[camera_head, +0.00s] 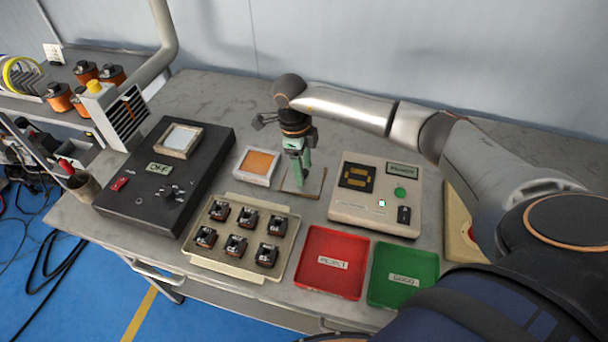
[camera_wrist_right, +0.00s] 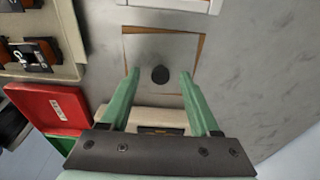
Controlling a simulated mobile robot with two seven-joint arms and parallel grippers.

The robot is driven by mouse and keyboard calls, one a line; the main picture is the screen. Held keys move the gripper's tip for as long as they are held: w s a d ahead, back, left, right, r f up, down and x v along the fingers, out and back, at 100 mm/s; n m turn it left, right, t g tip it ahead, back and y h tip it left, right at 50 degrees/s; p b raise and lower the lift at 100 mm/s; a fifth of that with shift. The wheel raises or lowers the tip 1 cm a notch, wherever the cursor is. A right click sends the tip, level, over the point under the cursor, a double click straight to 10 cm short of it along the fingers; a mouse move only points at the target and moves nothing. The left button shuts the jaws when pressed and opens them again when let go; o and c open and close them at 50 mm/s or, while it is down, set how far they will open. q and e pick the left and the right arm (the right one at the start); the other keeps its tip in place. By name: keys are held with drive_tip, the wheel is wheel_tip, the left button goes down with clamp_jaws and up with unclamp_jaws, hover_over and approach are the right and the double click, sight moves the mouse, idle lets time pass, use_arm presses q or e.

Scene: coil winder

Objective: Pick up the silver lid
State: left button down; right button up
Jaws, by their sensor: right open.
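The silver lid (camera_wrist_right: 155,48) is a flat square plate with a black round knob (camera_wrist_right: 160,75) at its middle. In the right wrist view brown edging shows along its sides. In the head view the lid (camera_head: 314,186) lies on the table, partly hidden by my gripper. My right gripper (camera_wrist_right: 159,80) is open, with its green fingers on either side of the knob and gaps to both. In the head view the right gripper (camera_head: 301,182) points down over the lid. I cannot tell how far the fingertips are above the plate. My left gripper is not in view.
Left of the lid is a white box with an orange top (camera_head: 258,162). A tester with a green button (camera_head: 376,213) stands close on the right. In front are a tray of several small parts (camera_head: 232,268), a red tray (camera_head: 324,284) and a green tray (camera_head: 389,294).

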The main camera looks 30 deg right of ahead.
drive_tip(key=shift+c, duration=0.3)
clamp_jaws()
idle(0.4)
